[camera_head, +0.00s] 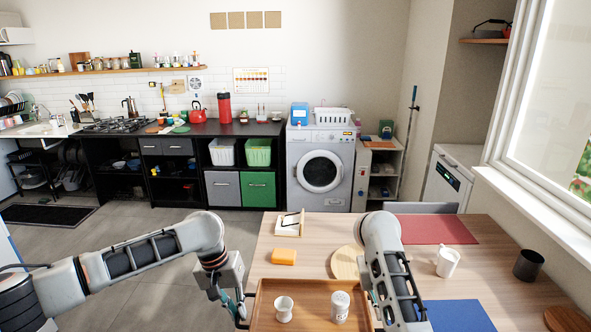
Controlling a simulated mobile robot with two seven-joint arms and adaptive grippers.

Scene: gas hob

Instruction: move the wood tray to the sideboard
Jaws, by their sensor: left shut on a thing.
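The wood tray (315,288) lies at the near left edge of the wooden table, in the bottom middle of the head view. A white cup (284,309) and a white shaker-like container (340,306) stand upright in it. My left gripper (241,312) is shut on the tray's left side. My right arm reaches over the tray's right side; only a sliver of the right gripper (373,298) shows there, and its fingers are hidden by the forearm. No piece is clearly recognisable as the sideboard; a black low cabinet run (222,130) stands along the back wall.
On the table (490,285) are an orange sponge (284,257), a round wooden board (346,263), a napkin holder (291,224), a white mug (447,262), a dark cup (528,265), and red (437,229) and blue (458,316) mats. Floor (150,255) beyond the table is open.

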